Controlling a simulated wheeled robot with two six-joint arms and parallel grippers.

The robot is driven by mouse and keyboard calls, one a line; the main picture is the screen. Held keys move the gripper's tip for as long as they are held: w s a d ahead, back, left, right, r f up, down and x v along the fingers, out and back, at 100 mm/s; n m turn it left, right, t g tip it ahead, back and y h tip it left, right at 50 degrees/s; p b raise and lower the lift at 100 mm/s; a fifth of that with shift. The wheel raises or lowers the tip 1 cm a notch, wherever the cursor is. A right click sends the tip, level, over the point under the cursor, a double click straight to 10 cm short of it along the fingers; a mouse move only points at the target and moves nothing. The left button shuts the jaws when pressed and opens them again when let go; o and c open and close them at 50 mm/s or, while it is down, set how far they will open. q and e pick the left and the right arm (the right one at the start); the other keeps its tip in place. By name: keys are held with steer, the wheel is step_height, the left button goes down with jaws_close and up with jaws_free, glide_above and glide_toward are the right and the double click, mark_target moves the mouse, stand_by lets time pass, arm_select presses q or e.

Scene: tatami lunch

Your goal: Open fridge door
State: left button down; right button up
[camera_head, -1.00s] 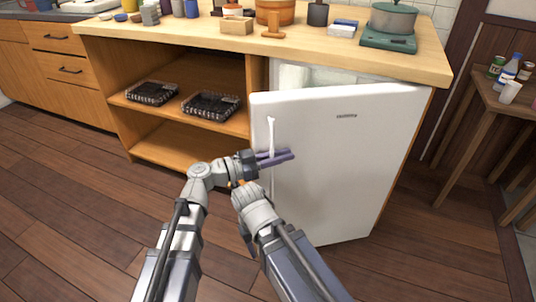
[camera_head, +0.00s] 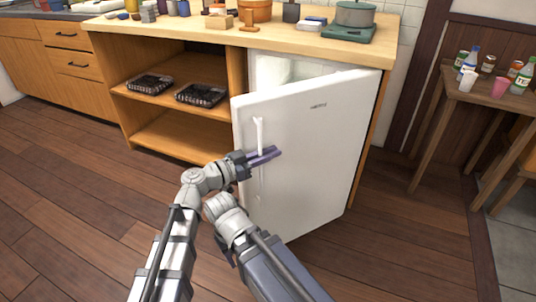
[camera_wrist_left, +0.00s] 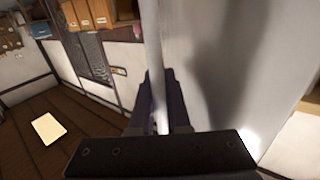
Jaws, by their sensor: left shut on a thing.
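The white fridge door (camera_head: 310,150) stands partly open under the right end of the wooden counter. Its left edge, with the handle, is swung out toward me, and a strip of the pale interior (camera_head: 285,70) shows above it. The white vertical handle (camera_head: 258,136) is near that edge. My left gripper (camera_head: 264,156) is shut on the handle; in the left wrist view the handle (camera_wrist_left: 153,60) runs between the two dark fingers. My right arm lies in front of the door's lower part, and its fingers are not clearly visible.
The counter (camera_head: 200,32) carries a pot (camera_head: 355,14) and several small items. Open shelves left of the fridge hold two dark trays (camera_head: 201,94). A small wooden table (camera_head: 490,95) with bottles and cups stands at the right. The wooden floor at left is clear.

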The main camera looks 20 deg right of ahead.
arm_select(q)
steer(key=c, duration=1.2)
jaws_free()
steer(key=shift+o, duration=0.2)
steer(key=v, duration=0.7)
steer(key=shift+a, duration=0.35)
steer(key=shift+s, duration=0.1)
